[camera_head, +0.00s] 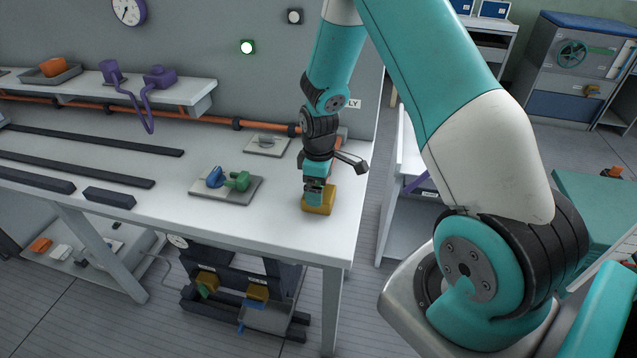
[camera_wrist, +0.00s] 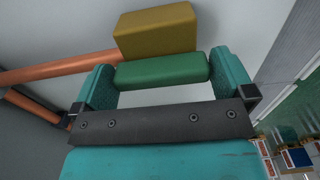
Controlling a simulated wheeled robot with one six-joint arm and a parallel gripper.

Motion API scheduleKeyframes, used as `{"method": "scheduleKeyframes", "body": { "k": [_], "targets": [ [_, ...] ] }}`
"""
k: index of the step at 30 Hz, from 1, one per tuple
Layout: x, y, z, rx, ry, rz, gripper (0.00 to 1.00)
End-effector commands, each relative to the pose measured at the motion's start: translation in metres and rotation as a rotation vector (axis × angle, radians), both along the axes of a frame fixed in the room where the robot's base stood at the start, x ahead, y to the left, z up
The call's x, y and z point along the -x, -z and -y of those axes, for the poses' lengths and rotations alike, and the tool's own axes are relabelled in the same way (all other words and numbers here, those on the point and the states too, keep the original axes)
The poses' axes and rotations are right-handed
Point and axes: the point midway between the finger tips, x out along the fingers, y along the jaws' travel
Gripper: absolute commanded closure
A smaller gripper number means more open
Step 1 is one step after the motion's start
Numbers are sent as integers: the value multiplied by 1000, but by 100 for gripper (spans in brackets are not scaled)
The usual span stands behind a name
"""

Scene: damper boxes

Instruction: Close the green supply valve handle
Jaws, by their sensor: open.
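The green handle (camera_wrist: 160,71) is a bar lying between the two teal fingers of my gripper (camera_wrist: 162,66) in the wrist view. The fingers are open and very near its two ends; I cannot tell whether they touch. A yellow block (camera_wrist: 156,30) is just beyond the handle. In the head view my gripper (camera_head: 313,194) points down at the yellow block (camera_head: 319,204) at the right end of the white table (camera_head: 270,225). The handle is mostly hidden there by my gripper. Part of a label on the wall reads "LY" (camera_head: 354,104).
A grey plate with blue and green fittings (camera_head: 228,184) lies left of my gripper. An orange pipe (camera_head: 268,127) runs along the wall behind. Another plate (camera_head: 266,146) lies near the wall. A lower rack (camera_head: 250,310) holds more yellow blocks. The table's right edge is close by.

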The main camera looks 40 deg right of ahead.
Motion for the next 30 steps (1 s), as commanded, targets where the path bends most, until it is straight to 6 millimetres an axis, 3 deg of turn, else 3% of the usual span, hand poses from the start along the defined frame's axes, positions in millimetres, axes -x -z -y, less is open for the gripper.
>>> {"method": "scheduleKeyframes", "body": {
  "k": [7,11,22,30],
  "targets": [
    [0,0,0,0,0,0,2],
    [0,0,0,0,0,0,30],
    [0,0,0,0,50,0,30],
    [0,0,0,1,227,-1,30]
  ]
}}
